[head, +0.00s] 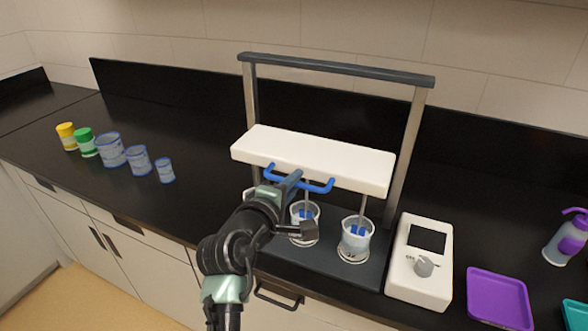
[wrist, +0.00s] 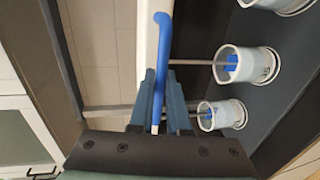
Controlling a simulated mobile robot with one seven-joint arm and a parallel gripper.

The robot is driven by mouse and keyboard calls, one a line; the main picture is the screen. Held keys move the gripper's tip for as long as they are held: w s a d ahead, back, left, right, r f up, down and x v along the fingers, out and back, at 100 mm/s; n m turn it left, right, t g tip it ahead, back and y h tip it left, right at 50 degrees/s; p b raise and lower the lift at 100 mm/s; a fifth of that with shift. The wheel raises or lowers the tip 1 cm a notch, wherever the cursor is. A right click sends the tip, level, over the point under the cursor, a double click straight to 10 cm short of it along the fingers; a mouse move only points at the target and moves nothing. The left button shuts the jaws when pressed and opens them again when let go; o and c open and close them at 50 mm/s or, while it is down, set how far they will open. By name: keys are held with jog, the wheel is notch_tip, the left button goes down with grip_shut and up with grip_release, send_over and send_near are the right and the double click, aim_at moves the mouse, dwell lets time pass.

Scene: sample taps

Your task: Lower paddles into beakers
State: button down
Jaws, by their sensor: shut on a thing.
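The white stirrer head (head: 315,158) spans the two posts of the frame, with a blue handle (head: 318,186) along its front. My gripper (head: 288,182) is shut on this handle; in the wrist view the fingers (wrist: 160,90) close around the blue bar (wrist: 163,55). Thin shafts hang from the head. Blue paddles show at the mouths of the middle beaker (head: 304,224) and right beaker (head: 356,240); their exact depth is hard to tell. The left beaker (head: 248,194) is mostly hidden behind my arm. The wrist view shows a paddle (wrist: 231,63) at one beaker's mouth.
A white control box (head: 420,265) with a dial stands right of the dark base. Empty beakers (head: 111,150) and capped jars (head: 84,143) stand at the left. Counter between is clear.

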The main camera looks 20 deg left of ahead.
jog(key=shift+f, duration=1.15)
jog(key=c, duration=0.9)
grip_release()
jog(key=shift+r, duration=0.1)
jog(key=b+v, duration=0.1)
jog(key=v, duration=1.2)
jog(key=shift+b, duration=0.3)
